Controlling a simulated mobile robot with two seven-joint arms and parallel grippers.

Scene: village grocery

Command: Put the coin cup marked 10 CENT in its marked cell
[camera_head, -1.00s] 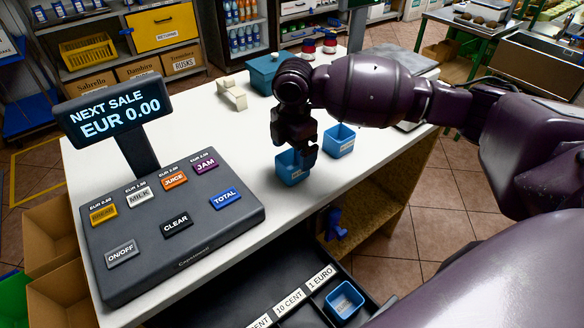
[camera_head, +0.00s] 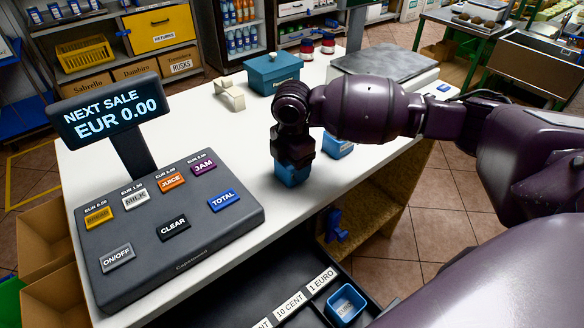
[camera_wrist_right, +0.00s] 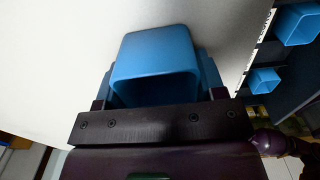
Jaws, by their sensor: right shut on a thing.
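My right gripper (camera_head: 292,162) is shut on a blue coin cup (camera_head: 291,176) at the counter's front edge. In the right wrist view the held cup (camera_wrist_right: 155,52) fills the space ahead of the jaws; no mark on it can be read. A second blue cup (camera_head: 338,150) stands on the counter just right of the gripper, partly hidden by my arm. The open cash drawer (camera_head: 262,300) below has cells labelled 10 CENT (camera_head: 290,306) and 1 EURO (camera_head: 322,281). A blue cup (camera_head: 346,305) sits in the cell by the 1 EURO label. My left gripper is out of view.
The dark till (camera_head: 170,225) with its display takes up the counter's left part. A teal box (camera_head: 273,75), a cream object (camera_head: 230,95) and a flat grey unit (camera_head: 385,62) stand farther back. The white counter (camera_head: 240,140) is clear between till and gripper.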

